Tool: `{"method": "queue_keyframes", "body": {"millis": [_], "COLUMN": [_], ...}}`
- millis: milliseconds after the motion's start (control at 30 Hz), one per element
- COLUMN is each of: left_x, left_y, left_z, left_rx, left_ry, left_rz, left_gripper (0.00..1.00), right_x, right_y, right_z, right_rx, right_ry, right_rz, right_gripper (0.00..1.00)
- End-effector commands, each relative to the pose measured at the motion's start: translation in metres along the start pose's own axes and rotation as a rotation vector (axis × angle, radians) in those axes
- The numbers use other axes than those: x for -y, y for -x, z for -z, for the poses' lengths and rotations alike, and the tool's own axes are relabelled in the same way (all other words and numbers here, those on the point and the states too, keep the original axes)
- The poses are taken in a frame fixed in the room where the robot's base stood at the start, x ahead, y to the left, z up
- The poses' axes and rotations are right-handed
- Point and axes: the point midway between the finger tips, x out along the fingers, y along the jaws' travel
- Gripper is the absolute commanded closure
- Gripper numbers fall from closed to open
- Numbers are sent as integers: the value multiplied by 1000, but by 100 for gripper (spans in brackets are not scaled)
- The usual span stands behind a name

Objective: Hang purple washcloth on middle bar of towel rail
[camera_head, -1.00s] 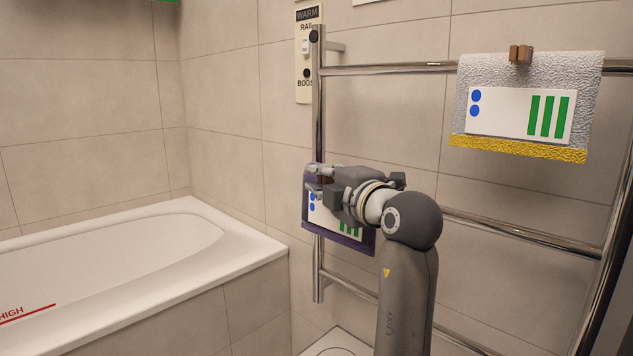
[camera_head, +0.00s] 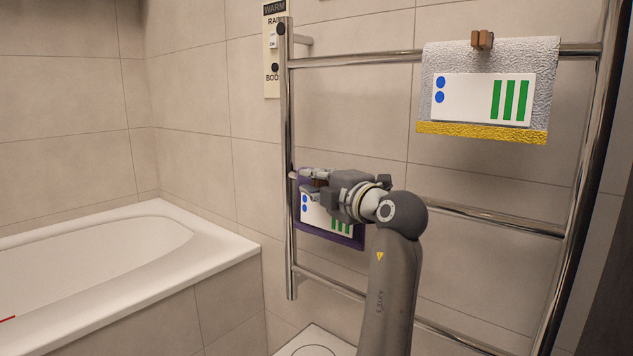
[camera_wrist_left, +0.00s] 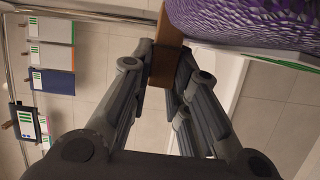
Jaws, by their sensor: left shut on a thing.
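The purple washcloth (camera_head: 357,240) has a white label with blue dots and green bars. It hangs from my left gripper (camera_head: 312,180), just right of the towel rail's left upright (camera_head: 287,130). In the left wrist view the gripper (camera_wrist_left: 160,72) is shut on a brown block (camera_wrist_left: 165,55) beside the purple cloth (camera_wrist_left: 240,22). The middle bar (camera_head: 490,216) of the rail shows right of my arm at about cloth height. My gripper and the cloth hide its left part, so I cannot tell whether they touch it. My right gripper is not in view.
A grey towel (camera_head: 485,60) with a yellow edge and brown clip hangs on the top bar (camera_head: 355,60). The bottom bar (camera_head: 335,284) runs below. A white bathtub (camera_head: 190,265) stands left. The left wrist view shows several hanging cloths, including a blue one (camera_wrist_left: 50,80).

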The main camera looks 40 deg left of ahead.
Motion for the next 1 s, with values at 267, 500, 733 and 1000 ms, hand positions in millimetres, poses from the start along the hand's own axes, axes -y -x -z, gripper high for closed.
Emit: {"method": "queue_keyframes", "body": {"millis": [267, 500, 733, 1000], "left_x": [0, 0, 1, 1], "left_y": [0, 0, 0, 24], "left_z": [0, 0, 0, -1], "left_rx": [0, 0, 0, 3], "left_ry": [1, 0, 0, 0], "left_rz": [0, 0, 1, 1], "left_gripper": [100, 58, 58, 58], "right_x": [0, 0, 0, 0], "right_y": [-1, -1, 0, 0], "right_z": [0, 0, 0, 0], "right_rx": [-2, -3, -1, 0], "right_ry": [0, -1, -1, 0], "right_rz": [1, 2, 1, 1], "right_gripper": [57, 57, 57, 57]}}
